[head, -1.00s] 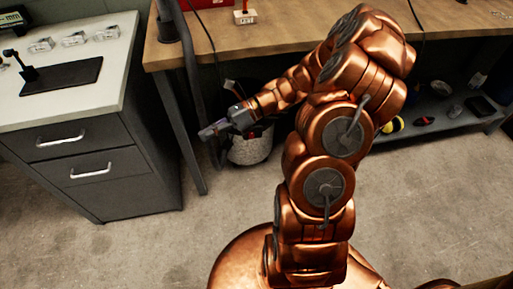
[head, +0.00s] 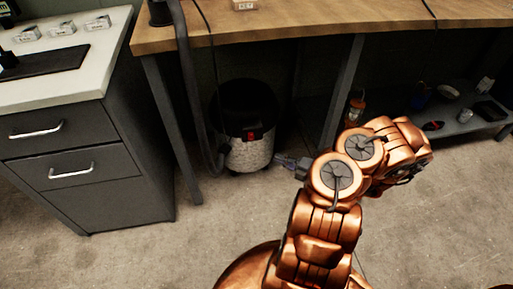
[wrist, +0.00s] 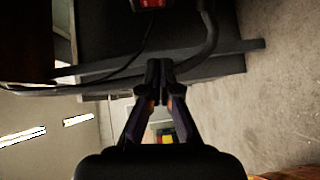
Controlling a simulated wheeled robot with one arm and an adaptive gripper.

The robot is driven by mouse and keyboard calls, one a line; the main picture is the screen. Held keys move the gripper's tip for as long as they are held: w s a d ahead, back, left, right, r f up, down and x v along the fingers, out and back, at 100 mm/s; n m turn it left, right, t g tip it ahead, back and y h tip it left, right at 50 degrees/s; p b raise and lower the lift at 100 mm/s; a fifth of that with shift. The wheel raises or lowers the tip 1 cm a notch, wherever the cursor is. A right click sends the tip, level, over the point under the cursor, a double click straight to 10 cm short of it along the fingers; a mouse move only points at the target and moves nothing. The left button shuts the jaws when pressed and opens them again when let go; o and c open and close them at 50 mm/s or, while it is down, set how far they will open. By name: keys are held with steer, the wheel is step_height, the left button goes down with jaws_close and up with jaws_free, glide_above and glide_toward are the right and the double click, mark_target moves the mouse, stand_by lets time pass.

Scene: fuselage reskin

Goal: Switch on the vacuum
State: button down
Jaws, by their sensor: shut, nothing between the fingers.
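The vacuum (head: 248,152) stands on the floor under the bench, with a black top and a pale speckled canister. A red switch (head: 251,136) shows on its front. In the wrist view a red part (wrist: 152,4), which looks like this switch, is cut off by the top edge. My gripper (head: 279,159) is just right of the canister and a little lower than the switch. Whether it touches the canister is hard to tell. In the wrist view my gripper (wrist: 160,68) has its fingertips together with nothing between them.
The vacuum's dark hose (head: 190,100) hangs at its left beside a bench leg (head: 172,130). Another bench leg (head: 341,95) stands to the right, behind my arm. A grey drawer cabinet (head: 85,195) is at the left. The floor in front is clear.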

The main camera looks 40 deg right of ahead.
steer(key=shift+s+d+f, duration=0.15)
steer(key=shift+d+f, duration=0.05)
steer(key=b, duration=0.5)
glide_toward(249, 140)
steer(key=w+a, duration=0.3)
steer(key=w, duration=0.1)
steer(key=shift+w+d+f, duration=0.1)
steer(key=shift+w+f, duration=0.05)
steer(key=shift+w, duration=0.3)
steer(key=shift+w+d+f, duration=0.1)
steer(key=shift+w, duration=0.35)
